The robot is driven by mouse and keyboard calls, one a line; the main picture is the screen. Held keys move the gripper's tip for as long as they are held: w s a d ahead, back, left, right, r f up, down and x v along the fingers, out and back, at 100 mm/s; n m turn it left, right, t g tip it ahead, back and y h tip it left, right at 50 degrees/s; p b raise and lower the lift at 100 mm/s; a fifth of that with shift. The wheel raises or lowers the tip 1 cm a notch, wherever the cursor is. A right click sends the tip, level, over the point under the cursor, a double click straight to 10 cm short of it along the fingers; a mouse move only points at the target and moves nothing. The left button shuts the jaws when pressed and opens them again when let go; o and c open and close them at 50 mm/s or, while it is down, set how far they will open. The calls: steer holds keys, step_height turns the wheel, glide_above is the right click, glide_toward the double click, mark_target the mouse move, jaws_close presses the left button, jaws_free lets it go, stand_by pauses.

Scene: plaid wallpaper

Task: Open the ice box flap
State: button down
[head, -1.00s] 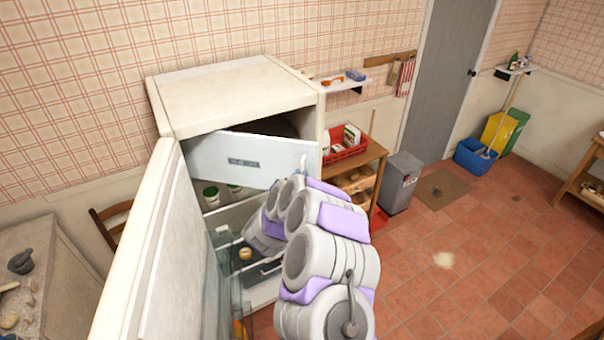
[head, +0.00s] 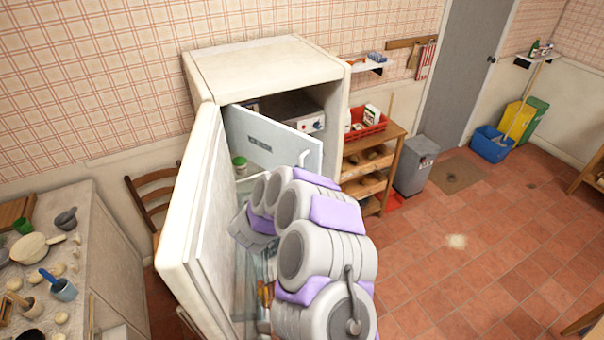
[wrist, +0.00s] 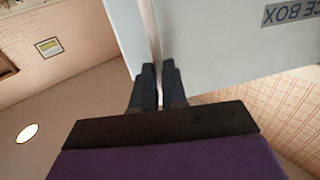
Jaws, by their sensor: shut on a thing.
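The ice box flap (head: 268,138) is a pale panel at the top of the fridge, swung well out from the ice compartment (head: 305,108), whose inside shows behind it. In the wrist view the flap (wrist: 235,60) carries an "ICE BOX" label, seen upside down. In the head view my arm hides the gripper. The fridge door (head: 195,215) stands open to the left of the flap.
A worktop (head: 88,245) with bowls and mortars lies at the left, with a wooden chair (head: 150,195) beside it. A wooden shelf unit (head: 385,160) with a red crate (head: 366,128) and a grey bin (head: 415,165) stand right of the fridge.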

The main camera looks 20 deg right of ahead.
steer(key=shift+w+a+r, duration=0.15)
steer(key=shift+a+r, duration=0.15)
steer(key=shift+a, duration=0.25)
steer(key=c, duration=1.6)
jaws_free()
steer(key=shift+a, duration=0.15)
steer(key=o, duration=0.4)
steer(key=shift+w+a+f, duration=0.15)
steer(key=shift+w+a, duration=0.05)
steer(key=shift+a, duration=0.15)
steer(key=shift+o, duration=0.2)
steer(key=shift+d+f, duration=0.2)
steer(key=shift+d, duration=0.4)
steer(key=shift+r, duration=0.1)
